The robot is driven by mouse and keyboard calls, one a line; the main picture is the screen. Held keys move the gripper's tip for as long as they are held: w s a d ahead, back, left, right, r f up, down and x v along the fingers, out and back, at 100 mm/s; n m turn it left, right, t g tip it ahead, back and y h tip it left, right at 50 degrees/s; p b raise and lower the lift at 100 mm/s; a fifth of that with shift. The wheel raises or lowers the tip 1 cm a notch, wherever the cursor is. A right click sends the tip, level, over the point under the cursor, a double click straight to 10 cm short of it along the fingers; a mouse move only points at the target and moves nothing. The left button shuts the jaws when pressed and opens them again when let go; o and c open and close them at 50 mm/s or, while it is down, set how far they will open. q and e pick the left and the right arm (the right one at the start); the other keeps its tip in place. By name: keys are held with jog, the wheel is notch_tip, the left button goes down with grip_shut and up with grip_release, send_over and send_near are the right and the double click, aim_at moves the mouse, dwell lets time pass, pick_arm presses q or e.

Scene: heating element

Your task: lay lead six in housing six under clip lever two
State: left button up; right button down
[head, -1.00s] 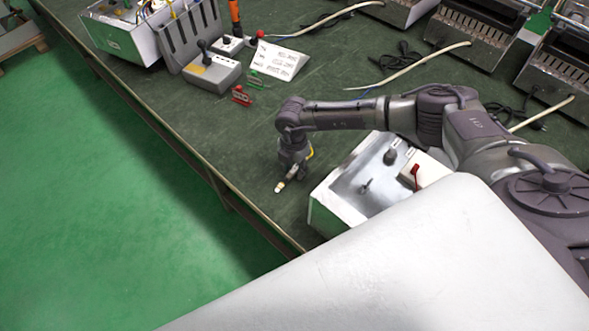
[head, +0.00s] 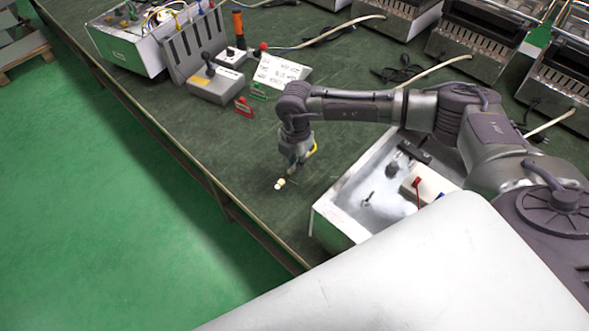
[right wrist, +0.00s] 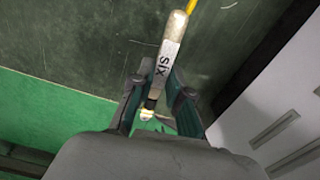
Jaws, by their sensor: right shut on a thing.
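Lead six (right wrist: 168,55) is a pale sleeve with a black "six" label, a yellow wire at its far end and a bare tip near my palm in the right wrist view. My right gripper (right wrist: 160,95) is shut on it; in the head view the gripper (head: 294,166) points down and the lead's pale end (head: 280,184) shows just below it, left of an open white-walled box (head: 338,222). The box holds a black knob, a black block and red and blue parts. I cannot tell which part is housing six or clip lever two. My left gripper is not in view.
Grey switch boxes (head: 216,84), a white label card (head: 282,70) and small red (head: 244,107) and green clips stand farther back on the dark bench. Another wired box (head: 130,48) is at the far left. The bench's left edge runs close to the lead. Toasters line the right.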

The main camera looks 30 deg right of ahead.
notch_tip(320, 180, up, 2)
jog(key=shift+s+a+r+n, duration=0.1)
jog(key=shift+r+n, duration=0.15)
jog(key=shift+n, duration=0.25)
jog(key=s+a+r+m+p, duration=0.2)
jog(key=s+r+m, duration=0.4)
jog(key=m, duration=0.6)
jog(key=s+a+r+m+p, duration=0.1)
jog(key=s+a+r+m, duration=0.1)
jog(key=s+r+m, duration=0.4)
notch_tip(320, 180, up, 6)
jog(key=m, duration=0.6)
jog(key=shift+a+f+p, duration=0.25)
jog(key=shift+p, duration=0.15)
jog(key=shift+d, duration=0.1)
